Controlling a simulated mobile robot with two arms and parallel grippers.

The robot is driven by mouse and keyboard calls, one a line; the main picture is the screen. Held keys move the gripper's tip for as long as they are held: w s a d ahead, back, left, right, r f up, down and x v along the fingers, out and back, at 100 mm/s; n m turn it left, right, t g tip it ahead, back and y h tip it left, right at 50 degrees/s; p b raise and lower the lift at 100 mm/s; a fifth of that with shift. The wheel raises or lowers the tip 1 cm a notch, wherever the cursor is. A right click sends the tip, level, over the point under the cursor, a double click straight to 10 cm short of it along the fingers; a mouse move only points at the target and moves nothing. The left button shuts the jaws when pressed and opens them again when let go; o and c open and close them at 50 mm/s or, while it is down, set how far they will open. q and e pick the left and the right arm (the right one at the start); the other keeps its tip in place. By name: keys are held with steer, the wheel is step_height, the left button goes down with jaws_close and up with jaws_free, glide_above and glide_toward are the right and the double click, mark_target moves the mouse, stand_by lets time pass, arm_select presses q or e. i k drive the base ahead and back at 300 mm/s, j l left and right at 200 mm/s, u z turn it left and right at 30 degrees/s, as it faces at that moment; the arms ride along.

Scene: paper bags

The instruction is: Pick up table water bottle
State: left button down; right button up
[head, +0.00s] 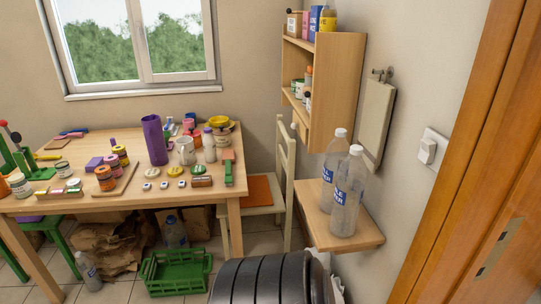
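Two clear plastic water bottles with blue-and-white labels stand upright on a small wooden wall table (368,233) at the right. The nearer bottle (347,200) partly overlaps the farther bottle (329,172). Another clear bottle (175,232) is on the floor under the large table, behind a green crate. One more bottle (88,271) is on the floor at the lower left, tilted. Neither of my grippers shows in the head view.
The large wooden table (205,183) at the left carries many cups, jars and small blocks. A chair (262,190) with an orange seat stands between the tables. A wall cabinet (337,75) hangs above the bottles. The green crate (178,273) and brown paper bags (112,247) crowd the floor.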

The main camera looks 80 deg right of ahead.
mark_target(350, 184)
steer(key=i+z, duration=0.3)
steer(key=i+j+z, duration=0.25)
steer(key=i, duration=0.25)
steer(key=i+l+z, duration=0.1)
steer(key=z, duration=0.35)
steer(key=i+z, duration=0.25)
steer(key=z, duration=0.15)
steer(key=i+z, duration=0.15)
steer(key=z, duration=0.3)
steer(key=i+z, duration=0.2)
steer(key=z, duration=0.25)
steer(key=i+j+z, duration=0.1)
steer(key=z, duration=0.35)
steer(key=j, duration=0.1)
